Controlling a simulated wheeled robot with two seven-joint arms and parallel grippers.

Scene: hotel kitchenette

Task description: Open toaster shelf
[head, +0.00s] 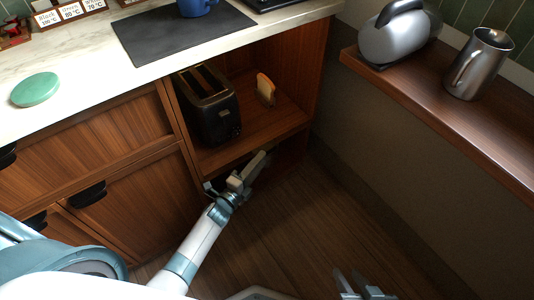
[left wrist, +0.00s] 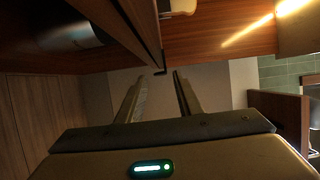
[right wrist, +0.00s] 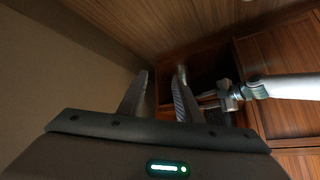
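The toaster shelf (head: 275,122) is a brown wooden board in the open bay under the counter. A black toaster (head: 208,105) stands on its left part and a slice of bread (head: 265,89) stands upright to the right. My left gripper (head: 256,168) is just below and in front of the shelf's front edge. In the left wrist view its fingers (left wrist: 160,95) are apart, with a small dark piece near the tips; I cannot tell whether they touch it. My right gripper (head: 362,284) is open and empty, low above the floor; its fingers also show in the right wrist view (right wrist: 160,90).
Wooden drawers with black handles (head: 88,194) are left of the bay. The counter above bears a dark mat (head: 180,38), a blue mug (head: 197,7) and a green disc (head: 36,89). A wall shelf (head: 450,110) at right holds a kettle (head: 396,38) and a metal jug (head: 480,65). The floor (head: 300,225) is clear.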

